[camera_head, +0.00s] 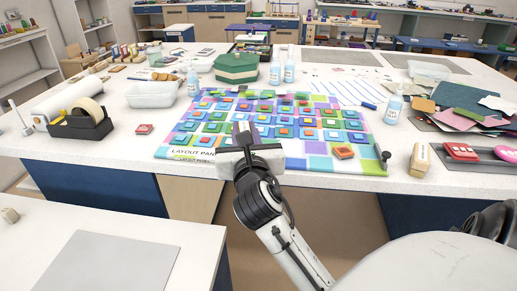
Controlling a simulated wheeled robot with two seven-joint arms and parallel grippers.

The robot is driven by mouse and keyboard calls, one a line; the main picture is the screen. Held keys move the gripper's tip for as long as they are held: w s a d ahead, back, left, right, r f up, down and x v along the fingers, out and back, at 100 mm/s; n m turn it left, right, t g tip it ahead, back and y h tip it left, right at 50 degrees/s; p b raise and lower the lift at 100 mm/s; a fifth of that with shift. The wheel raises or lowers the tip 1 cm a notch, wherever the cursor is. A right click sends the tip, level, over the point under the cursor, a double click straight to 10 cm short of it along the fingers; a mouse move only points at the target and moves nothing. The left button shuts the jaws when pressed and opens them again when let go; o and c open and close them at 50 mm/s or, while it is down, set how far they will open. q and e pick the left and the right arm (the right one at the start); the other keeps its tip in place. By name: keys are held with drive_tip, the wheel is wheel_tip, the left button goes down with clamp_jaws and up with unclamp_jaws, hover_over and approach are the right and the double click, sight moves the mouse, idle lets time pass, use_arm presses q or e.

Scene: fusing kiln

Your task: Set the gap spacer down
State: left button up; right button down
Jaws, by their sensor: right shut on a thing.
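My right gripper (242,131) reaches in from the bottom and hangs over the front edge of the layout panel (205,152). It is shut on the gap spacer, which is mostly hidden by the fingers; only a small dark bit shows at the fingertips. I cannot tell whether the spacer touches the panel. The panel is a colourful printed sheet lying on the white table (125,155), with rows of stacked coloured glass squares on it. My left gripper is not in view.
A tape dispenser (82,124) and a clear tub (152,95) stand left of the panel. A green lidded box (236,67) and bottles stand behind it.

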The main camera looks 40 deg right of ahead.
drive_tip(key=w+d+r+m+g+h, duration=0.3)
drive_tip(key=d+r, duration=0.3)
drive_tip(key=d, duration=0.1)
wheel_tip(320, 180, down, 10)
drive_tip(key=b, duration=0.2)
drive_tip(key=shift+s+b, duration=0.15)
drive_tip(key=shift+b, duration=0.25)
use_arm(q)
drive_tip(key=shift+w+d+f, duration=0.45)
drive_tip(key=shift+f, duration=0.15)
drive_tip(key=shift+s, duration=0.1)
use_arm(e)
drive_tip(key=shift+f, duration=0.4)
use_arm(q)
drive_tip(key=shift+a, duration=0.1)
use_arm(e)
drive_tip(key=c, duration=1.5)
unclamp_jaws()
drive_tip(key=shift+c, duration=0.2)
